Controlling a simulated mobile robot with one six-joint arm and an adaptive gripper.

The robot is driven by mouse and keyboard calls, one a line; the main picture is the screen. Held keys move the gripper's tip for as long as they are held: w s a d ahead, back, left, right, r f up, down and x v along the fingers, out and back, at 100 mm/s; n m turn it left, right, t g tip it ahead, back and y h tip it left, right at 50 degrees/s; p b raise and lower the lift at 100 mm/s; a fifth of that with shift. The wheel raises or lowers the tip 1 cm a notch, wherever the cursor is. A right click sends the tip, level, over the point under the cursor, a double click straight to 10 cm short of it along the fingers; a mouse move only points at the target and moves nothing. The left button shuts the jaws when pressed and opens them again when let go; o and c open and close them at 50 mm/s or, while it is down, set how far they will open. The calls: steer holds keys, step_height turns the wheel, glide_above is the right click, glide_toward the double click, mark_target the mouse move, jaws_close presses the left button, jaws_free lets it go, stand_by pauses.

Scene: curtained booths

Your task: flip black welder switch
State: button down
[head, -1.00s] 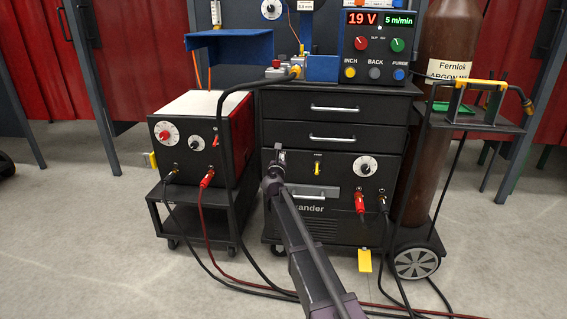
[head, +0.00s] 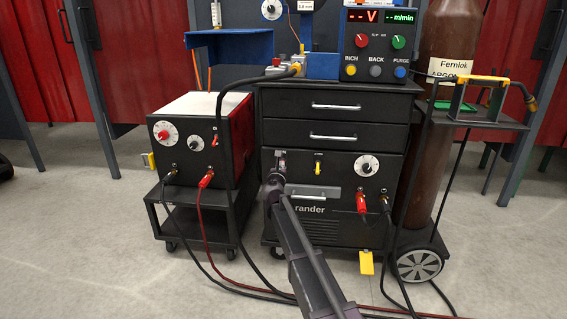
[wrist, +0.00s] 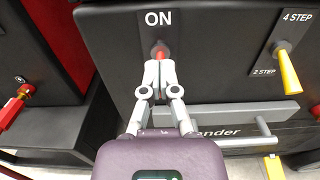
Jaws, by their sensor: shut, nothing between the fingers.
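The black welder (head: 340,225) stands in the middle of the head view, below two drawers. Its red switch (wrist: 159,52) sits under an ON label in the wrist view, on the panel's upper left. The switch's lower part is hidden by my fingertips, and its exact tilt is hard to tell. My gripper (wrist: 158,64) is shut and empty, with its tips at or just below the switch; contact cannot be told. In the head view my gripper (head: 278,172) is at the panel's left side, small and partly blending with the switch plate.
A yellow 2 step/4 step lever (wrist: 286,68) is right of the switch. The drawer handle (wrist: 235,140) juts out below. A red-and-black welder (head: 205,135) stands on a cart at left. The feeder display (head: 380,16) shows dashes. Cables (head: 215,255) run across the floor.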

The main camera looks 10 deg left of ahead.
steer(key=shift+f, duration=0.3)
steer(key=s+r+p, duration=0.1)
steer(key=s, duration=0.6)
steer(key=shift+r, duration=0.15)
stand_by(0.4)
steer(key=shift+a, duration=0.15)
steer(key=s+d+f+m+g+h+p, duration=0.3)
steer(key=s+d+m+g, duration=0.3)
steer(key=d+m, duration=0.5)
steer(key=s+d+f+m+g+h+p, duration=0.25)
steer(key=s+d+m, duration=0.65)
steer(key=d, duration=0.5)
steer(key=s+d+f+m+g+y+p, duration=0.1)
steer(key=s+d+m+g+y+p, duration=0.15)
steer(key=s+m+g, duration=0.5)
steer(key=s+d+f+m+g+y+p, duration=0.1)
steer(key=s+m+g+y+p, duration=0.2)
steer(key=s+m, duration=0.85)
steer(key=s+r+n+t+p, duration=0.1)
steer(key=s+r+n+p, duration=0.2)
steer(key=r+p, duration=3.4)
steer(key=shift+s+y, duration=0.15)
steer(key=shift+y, duration=0.15)
